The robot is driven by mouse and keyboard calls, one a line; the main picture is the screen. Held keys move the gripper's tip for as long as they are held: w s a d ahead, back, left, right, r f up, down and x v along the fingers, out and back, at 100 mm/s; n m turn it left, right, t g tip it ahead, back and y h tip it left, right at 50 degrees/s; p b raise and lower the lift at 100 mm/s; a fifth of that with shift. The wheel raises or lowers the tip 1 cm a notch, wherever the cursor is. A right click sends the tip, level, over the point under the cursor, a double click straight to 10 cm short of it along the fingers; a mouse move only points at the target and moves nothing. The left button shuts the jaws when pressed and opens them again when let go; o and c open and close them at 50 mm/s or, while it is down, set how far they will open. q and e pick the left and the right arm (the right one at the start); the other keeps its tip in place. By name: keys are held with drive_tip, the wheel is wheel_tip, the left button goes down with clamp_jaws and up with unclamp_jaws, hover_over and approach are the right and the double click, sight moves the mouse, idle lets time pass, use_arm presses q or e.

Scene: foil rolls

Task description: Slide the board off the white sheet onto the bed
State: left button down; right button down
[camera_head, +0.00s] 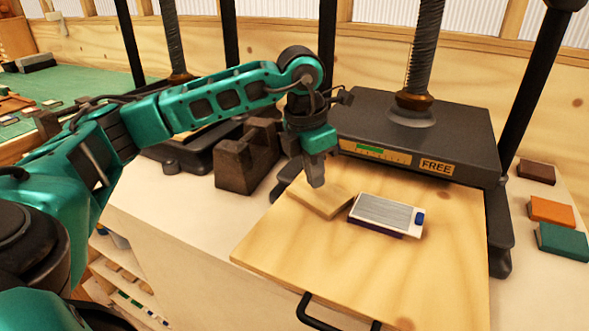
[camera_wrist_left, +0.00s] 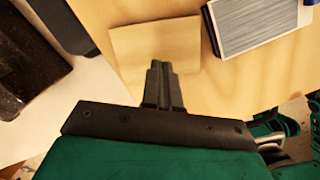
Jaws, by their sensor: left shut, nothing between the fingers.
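A pale square wooden board (camera_head: 322,198) lies on the wooden bed (camera_head: 270,255), left of a grey ribbed plate (camera_head: 385,212) with a white border and a blue end. This plate rests on something dark purple; I cannot tell whether it is the white sheet. In the left wrist view the board (camera_wrist_left: 125,48) lies flat, with the plate (camera_wrist_left: 255,22) to its right. My right gripper is not in view.
A black press head (camera_head: 460,125) marked FREE stands behind the bed, with dark posts beside it. A dark brown block (camera_head: 235,165) sits to the left. Brown, orange and green blocks (camera_head: 560,242) lie at right. The bed's front, above its black handle (camera_head: 335,322), is clear.

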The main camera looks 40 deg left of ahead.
use_arm(q)
drive_tip(key=shift+s+a+f, duration=0.1)
drive_tip(key=shift+s+a, duration=0.05)
drive_tip(key=shift+a, duration=0.05)
drive_tip(key=s+a, duration=0.1)
drive_tip(key=s, duration=0.2)
drive_tip(key=s+a+b, duration=0.1)
drive_tip(key=s, duration=0.2)
drive_tip(key=s+a+b, duration=0.1)
drive_tip(key=s, duration=0.2)
drive_tip(key=shift+s+a, duration=0.15)
drive_tip(key=shift+a, duration=0.25)
drive_tip(key=shift+s+a, duration=0.25)
drive_tip(key=shift+s, duration=0.55)
